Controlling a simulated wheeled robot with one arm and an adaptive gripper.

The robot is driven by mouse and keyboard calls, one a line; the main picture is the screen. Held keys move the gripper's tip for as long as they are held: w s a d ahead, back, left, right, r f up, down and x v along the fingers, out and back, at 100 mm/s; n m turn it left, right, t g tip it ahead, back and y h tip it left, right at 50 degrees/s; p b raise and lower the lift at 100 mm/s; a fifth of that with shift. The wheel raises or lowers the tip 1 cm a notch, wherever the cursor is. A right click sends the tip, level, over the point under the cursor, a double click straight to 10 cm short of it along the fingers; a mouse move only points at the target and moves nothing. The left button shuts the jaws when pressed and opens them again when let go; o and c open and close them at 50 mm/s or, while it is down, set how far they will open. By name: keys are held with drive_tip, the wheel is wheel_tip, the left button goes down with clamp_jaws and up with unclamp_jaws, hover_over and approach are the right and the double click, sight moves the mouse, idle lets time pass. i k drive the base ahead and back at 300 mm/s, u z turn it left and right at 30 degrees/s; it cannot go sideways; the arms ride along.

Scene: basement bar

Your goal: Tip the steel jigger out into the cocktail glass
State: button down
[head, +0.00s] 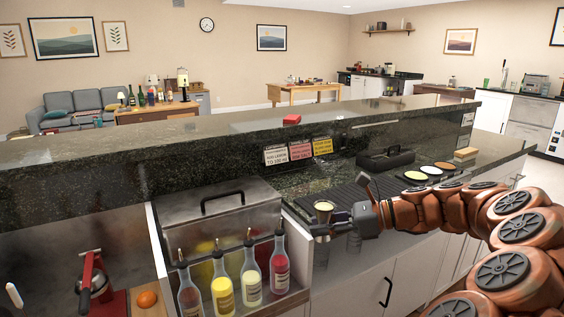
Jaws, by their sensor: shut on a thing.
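The small steel jigger (323,208) is held at the end of my arm, over the front edge of the dark bar counter. Its wide mouth faces up and it looks about upright. A yellowish tone shows inside the mouth; I cannot tell whether it is liquid. My gripper (321,231) is shut on the jigger, and its fingers hide the lower part. I cannot clearly make out the cocktail glass; my gripper and arm may cover it.
Several capped bottles (251,274) stand in a rail to the left, before a steel lidded bin (218,218). A black caddy (385,159) and round dishes (430,170) sit behind my arm. The raised bar ledge (215,138) runs behind.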

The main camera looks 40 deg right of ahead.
sight(329, 164)
drive_tip(key=u, duration=2.05)
drive_tip(key=k, duration=1.5)
drive_tip(key=z, duration=1.55)
